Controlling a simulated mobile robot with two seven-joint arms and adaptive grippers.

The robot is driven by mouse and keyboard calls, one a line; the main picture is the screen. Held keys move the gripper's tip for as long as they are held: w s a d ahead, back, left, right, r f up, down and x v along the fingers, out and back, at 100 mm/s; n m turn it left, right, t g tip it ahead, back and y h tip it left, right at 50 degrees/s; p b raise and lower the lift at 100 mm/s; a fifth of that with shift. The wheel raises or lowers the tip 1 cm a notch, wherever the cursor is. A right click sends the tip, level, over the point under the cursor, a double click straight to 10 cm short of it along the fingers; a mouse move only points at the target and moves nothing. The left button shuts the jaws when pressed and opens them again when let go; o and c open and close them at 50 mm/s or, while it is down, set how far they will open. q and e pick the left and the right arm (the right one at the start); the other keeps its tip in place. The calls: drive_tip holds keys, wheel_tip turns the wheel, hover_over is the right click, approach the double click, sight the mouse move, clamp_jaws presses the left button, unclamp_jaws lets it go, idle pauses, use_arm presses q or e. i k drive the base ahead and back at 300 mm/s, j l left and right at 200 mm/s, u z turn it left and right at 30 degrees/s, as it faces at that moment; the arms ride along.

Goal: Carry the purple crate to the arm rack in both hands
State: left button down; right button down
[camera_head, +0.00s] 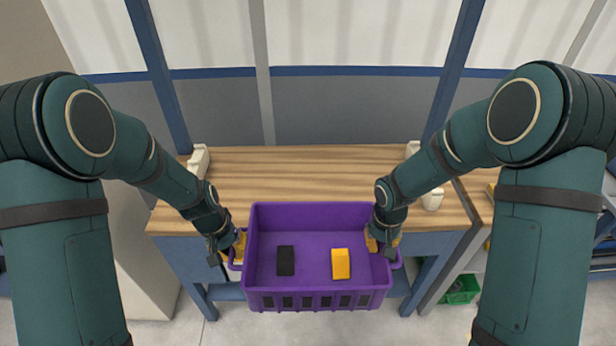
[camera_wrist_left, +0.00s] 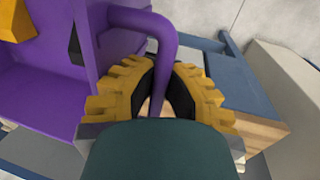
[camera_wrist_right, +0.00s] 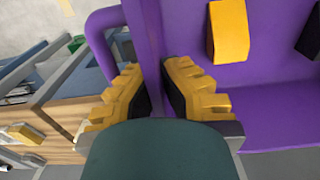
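The purple crate (camera_head: 318,300) is in front of the workbench, upright and level, with no support visible under it. A black block (camera_head: 286,261) and a yellow block (camera_head: 340,264) lie inside it. My left gripper (camera_head: 238,246) is at the crate's left side; in the left wrist view its fingers close around the purple handle (camera_wrist_left: 158,40). My right gripper (camera_head: 382,240) is at the right side; in the right wrist view its fingertips straddle the crate's side wall (camera_wrist_right: 148,40), beside the right handle (camera_wrist_right: 97,35). The exact finger contact is partly hidden.
The wooden workbench (camera_head: 310,170) lies behind the crate, its middle bare. White fixtures stand at its left (camera_head: 199,160) and right (camera_head: 432,199). A green bin (camera_head: 463,290) sits on the floor at right. A pale cabinet (camera_head: 135,250) stands at left.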

sight(311, 190)
drive_tip(key=i, duration=1)
